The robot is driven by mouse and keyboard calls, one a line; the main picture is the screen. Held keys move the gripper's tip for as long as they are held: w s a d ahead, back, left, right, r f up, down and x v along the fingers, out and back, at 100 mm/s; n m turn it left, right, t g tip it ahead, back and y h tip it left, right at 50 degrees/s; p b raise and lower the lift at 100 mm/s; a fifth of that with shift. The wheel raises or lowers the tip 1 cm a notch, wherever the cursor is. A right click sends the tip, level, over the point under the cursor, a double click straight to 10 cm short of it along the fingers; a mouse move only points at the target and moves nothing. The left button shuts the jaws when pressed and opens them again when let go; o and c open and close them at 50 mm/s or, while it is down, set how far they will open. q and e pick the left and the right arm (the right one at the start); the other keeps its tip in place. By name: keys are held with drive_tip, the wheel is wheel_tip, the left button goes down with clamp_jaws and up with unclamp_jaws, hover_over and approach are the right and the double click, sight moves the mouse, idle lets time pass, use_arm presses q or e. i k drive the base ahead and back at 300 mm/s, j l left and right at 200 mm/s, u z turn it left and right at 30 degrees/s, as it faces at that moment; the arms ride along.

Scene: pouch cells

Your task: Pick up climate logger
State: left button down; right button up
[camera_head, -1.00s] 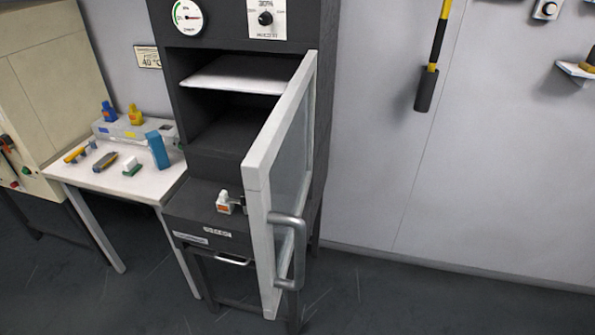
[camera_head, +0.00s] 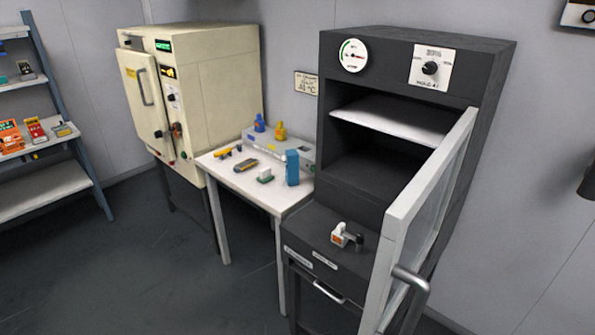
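No object in the head view is clearly readable as the climate logger. A small white device with an orange face (camera_head: 339,235) sits on the dark ledge in front of the open black oven, beside a dark knob-like part (camera_head: 358,241). On the white table are a blue upright block (camera_head: 292,167), a small green and white item (camera_head: 265,176), a grey and yellow tool (camera_head: 245,165) and a yellow item (camera_head: 229,151). Neither of my grippers is in view.
The black oven (camera_head: 485,85) has its glazed door (camera_head: 427,205) swung open toward the front. A shelf rack (camera_head: 60,185) stands at far left. The floor between is clear.

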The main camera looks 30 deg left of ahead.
sight(292, 155)
drive_tip(key=i+j, duration=0.1)
drive_tip(key=j, duration=0.85)
drive_tip(key=i+j, duration=0.15)
drive_tip(key=j, duration=0.3)
